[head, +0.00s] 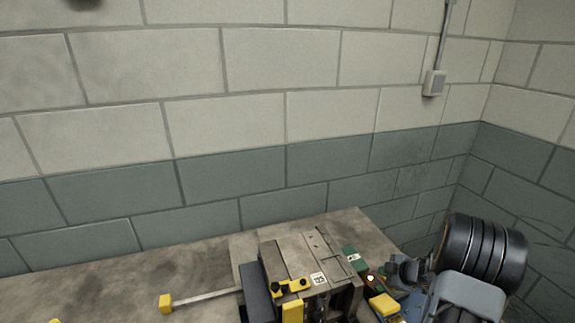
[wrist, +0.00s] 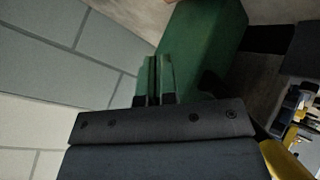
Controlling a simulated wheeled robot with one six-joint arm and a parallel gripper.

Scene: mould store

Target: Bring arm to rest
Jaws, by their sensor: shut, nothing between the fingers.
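My gripper (wrist: 159,68) shows in the wrist view with its two slim fingers side by side, shut and empty. Beyond the fingers is a large green block (wrist: 207,45); I cannot tell from this view whether they touch it. In the head view my arm reaches in at the lower right, in front of the bench's right end. Its fingers are hard to make out there.
The bench (head: 120,272) runs along the block wall (head: 230,120). A grey metal mould block (head: 318,250) with yellow clamp parts (head: 290,287) stands near my arm, beside a green piece (head: 353,259). A yellow-ended bar (head: 200,297) projects left.

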